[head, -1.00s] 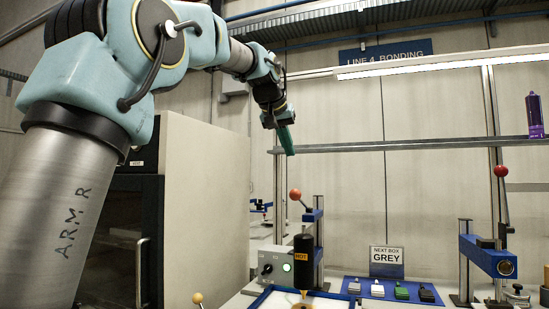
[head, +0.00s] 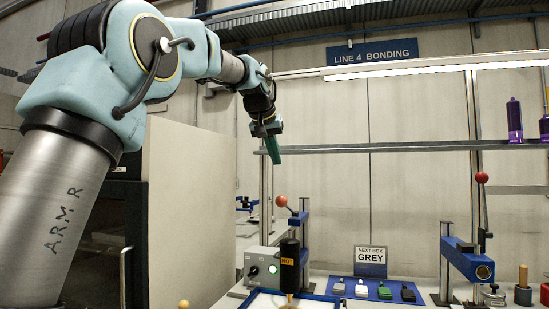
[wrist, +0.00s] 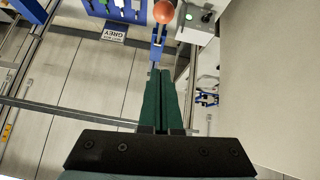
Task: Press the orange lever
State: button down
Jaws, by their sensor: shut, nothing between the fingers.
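The orange lever has an orange ball knob (head: 281,201) and a thin rod on the blue-topped press at the left of the bench. In the wrist view the orange ball (wrist: 164,11) is at the top, beyond my fingertips. My gripper (head: 272,158) has long green fingers pointing down, and in the head view it hangs above the ball, with a clear gap. In the wrist view the fingers (wrist: 161,72) lie together, shut and empty. The lever's lower end is small and partly hidden by the press.
A black HOT-labelled cylinder (head: 289,266) stands beside the lever, with a grey control box (head: 262,268) showing a green light. A second press with a red ball knob (head: 482,177) is at the right. A blue tray (head: 343,288) holds several small blocks. A shelf rail (head: 400,148) runs behind.

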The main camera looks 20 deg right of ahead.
jog(key=d+f, duration=0.1)
jog(key=f, duration=0.1)
jog(key=w+f+p, duration=0.1)
jog(key=f, duration=0.1)
jog(key=w+d+f, duration=0.1)
jog(key=f, duration=0.1)
jog(key=shift+d+f+p, duration=0.3)
jog(key=shift+f, duration=0.1)
jog(key=shift+s+a+f, duration=0.1)
jog(key=shift+s+f, duration=0.05)
jog(key=shift+f, duration=0.5)
jog(key=shift+s+a+f, duration=0.1)
jog(key=shift+s+f, duration=0.05)
jog(key=shift+f, duration=0.05)
